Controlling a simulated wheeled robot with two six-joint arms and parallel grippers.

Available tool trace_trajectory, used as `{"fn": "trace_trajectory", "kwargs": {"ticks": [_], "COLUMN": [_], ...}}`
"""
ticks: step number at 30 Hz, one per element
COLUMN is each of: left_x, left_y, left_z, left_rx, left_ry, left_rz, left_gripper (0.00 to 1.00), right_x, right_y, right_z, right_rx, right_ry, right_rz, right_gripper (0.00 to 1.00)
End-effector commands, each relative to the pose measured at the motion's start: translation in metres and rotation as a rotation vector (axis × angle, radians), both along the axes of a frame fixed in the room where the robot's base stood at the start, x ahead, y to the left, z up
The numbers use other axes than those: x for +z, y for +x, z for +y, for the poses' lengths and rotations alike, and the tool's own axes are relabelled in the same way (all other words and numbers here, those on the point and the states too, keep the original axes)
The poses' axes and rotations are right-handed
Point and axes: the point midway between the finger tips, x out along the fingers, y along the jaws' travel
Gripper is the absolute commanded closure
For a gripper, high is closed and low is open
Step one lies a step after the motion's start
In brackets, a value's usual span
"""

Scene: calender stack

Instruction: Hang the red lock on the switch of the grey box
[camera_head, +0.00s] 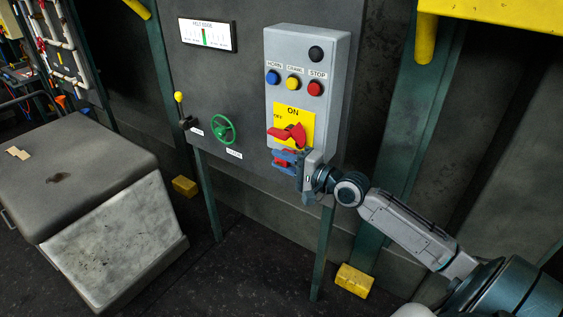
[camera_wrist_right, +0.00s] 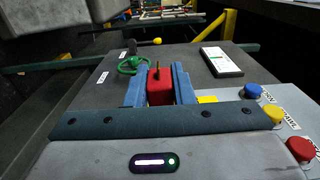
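The grey box (camera_head: 342,70) is mounted on a dark panel, and its red switch (camera_head: 290,134) sits on a yellow plate marked ON and OFF. My right gripper (camera_head: 284,160) is just below the switch, close to the lower part of the box. Its blue fingers are closed on both sides of the red lock (camera_wrist_right: 160,88), which also shows in the head view (camera_head: 281,163). A brass-coloured piece sticks up from the lock in the wrist view. The switch is hidden in the wrist view, so I cannot tell whether the lock touches it. My left gripper is not in view.
Blue, yellow and red buttons (camera_head: 315,88) and a black knob (camera_head: 316,53) are above the switch. A green handwheel (camera_head: 222,129) and a yellow-tipped lever (camera_head: 180,98) are to the left. A grey cabinet (camera_head: 75,170) stands at left. Yellow blocks (camera_head: 355,280) lie on the floor.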

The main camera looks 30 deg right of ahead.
Motion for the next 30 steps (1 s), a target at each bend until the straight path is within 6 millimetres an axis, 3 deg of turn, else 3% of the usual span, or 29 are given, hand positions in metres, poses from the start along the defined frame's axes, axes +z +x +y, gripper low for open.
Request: {"fn": "trace_trajectory", "kwargs": {"ticks": [1, 3, 30], "left_x": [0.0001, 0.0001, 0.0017], "left_y": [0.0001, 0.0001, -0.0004], "left_z": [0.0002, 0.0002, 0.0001], "left_rx": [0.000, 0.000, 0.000], "left_ry": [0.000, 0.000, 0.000], "left_rz": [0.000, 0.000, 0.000], "left_gripper": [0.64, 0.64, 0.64], "right_x": [0.0004, 0.0003, 0.0002], "right_y": [0.0001, 0.0000, 0.0000], "right_z": [0.0001, 0.0002, -0.0002], "right_rx": [0.000, 0.000, 0.000], "right_ry": [0.000, 0.000, -0.001], "right_rz": [-0.001, -0.001, 0.000], "right_gripper": [0.88, 1.00, 1.00]}}
